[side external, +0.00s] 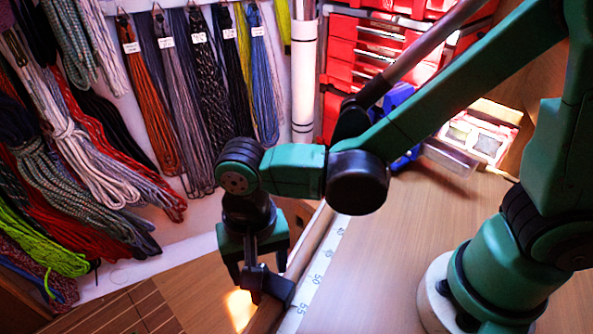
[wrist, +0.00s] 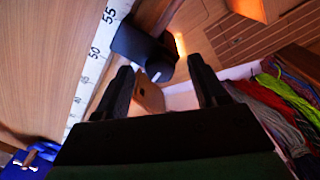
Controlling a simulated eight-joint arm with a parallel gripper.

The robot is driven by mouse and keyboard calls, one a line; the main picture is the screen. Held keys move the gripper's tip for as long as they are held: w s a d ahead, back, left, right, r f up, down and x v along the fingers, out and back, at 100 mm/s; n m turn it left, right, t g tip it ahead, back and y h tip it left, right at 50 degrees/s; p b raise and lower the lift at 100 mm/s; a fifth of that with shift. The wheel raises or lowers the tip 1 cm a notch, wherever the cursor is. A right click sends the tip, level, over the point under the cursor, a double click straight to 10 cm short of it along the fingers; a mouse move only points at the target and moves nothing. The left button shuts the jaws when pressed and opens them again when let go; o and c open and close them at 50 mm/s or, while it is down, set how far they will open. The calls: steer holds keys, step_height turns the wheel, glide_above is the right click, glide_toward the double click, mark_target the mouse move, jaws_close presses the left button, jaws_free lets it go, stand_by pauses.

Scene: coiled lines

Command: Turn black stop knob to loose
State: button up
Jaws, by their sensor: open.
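A black stop (side external: 279,290) sits at the table's left edge beside the white measuring strip (side external: 318,262), near the 55 mark. It also shows in the wrist view (wrist: 136,42) as a dark block beyond my fingers. Whether a finger touches the stop I cannot tell.
Coiled ropes (side external: 180,90) hang on the wall at left, and more ropes (wrist: 285,105) show at right in the wrist view. Red bins (side external: 375,45) stand at the back. A clear box (side external: 450,155) lies at the table's far end. The wooden tabletop (side external: 390,260) is mostly clear.

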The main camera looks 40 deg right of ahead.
jaws_close()
steer(key=shift+n, duration=0.4)
steer(key=n, duration=0.8)
steer(key=shift+n, duration=0.3)
steer(key=n, duration=0.4)
steer(key=shift+n, duration=2.2)
